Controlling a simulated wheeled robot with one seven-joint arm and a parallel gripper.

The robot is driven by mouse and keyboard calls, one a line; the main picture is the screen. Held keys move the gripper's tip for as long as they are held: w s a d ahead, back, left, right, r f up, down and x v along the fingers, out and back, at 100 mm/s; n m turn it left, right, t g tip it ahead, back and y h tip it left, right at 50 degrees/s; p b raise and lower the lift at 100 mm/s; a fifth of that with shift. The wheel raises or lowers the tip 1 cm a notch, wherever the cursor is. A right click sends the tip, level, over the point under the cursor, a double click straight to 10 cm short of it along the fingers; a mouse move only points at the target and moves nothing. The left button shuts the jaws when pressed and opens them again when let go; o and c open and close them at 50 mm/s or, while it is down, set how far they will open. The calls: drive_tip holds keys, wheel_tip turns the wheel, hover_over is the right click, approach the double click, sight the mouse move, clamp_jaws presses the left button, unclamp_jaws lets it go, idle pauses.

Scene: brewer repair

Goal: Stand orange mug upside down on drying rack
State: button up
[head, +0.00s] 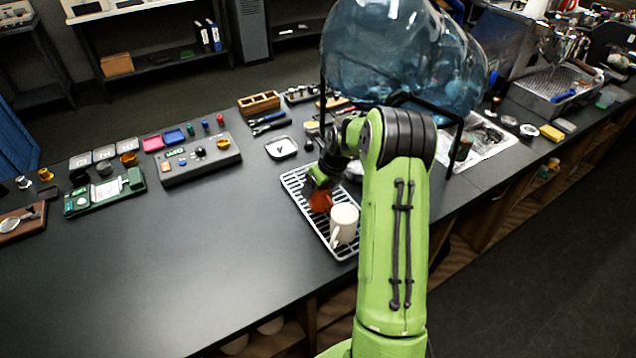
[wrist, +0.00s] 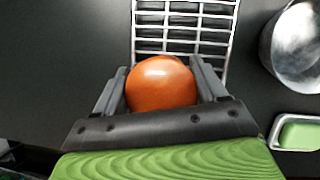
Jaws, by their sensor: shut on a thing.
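The orange mug (head: 320,201) is at my gripper (head: 318,182), over the drying rack (head: 292,183) in the head view. In the wrist view the orange mug (wrist: 161,84) sits between the two dark fingers of my gripper (wrist: 159,72), which are shut on it. Only a smooth rounded orange surface shows; its handle and opening are hidden. The drying rack (wrist: 185,41) shows as white bars beyond the mug. I cannot tell whether the mug touches the rack.
A white mug (head: 344,222) stands on the rack near the orange mug. A metal vessel (wrist: 293,45) and a small white-rimmed green tray (wrist: 298,134) are at the right in the wrist view.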

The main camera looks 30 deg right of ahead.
drive_tip(key=o, duration=1.1)
drive_tip(key=a+p+v, duration=0.1)
drive_tip(key=v, duration=1.1)
drive_tip(key=s+a+r+n+h, duration=0.1)
drive_tip(key=s+a+r+n, duration=0.3)
drive_tip(key=a+r+n, duration=0.35)
drive_tip(key=s+a+n, duration=0.4)
drive_tip(key=s+n, duration=0.3)
drive_tip(key=n, duration=0.2)
drive_tip(key=s+a+r+n, duration=0.1)
drive_tip(key=s+a+n, duration=0.4)
drive_tip(key=s+n, duration=0.2)
drive_tip(key=s+a+r+n+t, duration=0.1)
drive_tip(key=s+a+n, duration=0.3)
drive_tip(key=s+n, duration=0.4)
drive_tip(key=n, duration=0.2)
drive_tip(key=shift+a+r+n, duration=0.15)
drive_tip(key=shift+a+n, duration=0.1)
drive_tip(key=shift+n, duration=0.1)
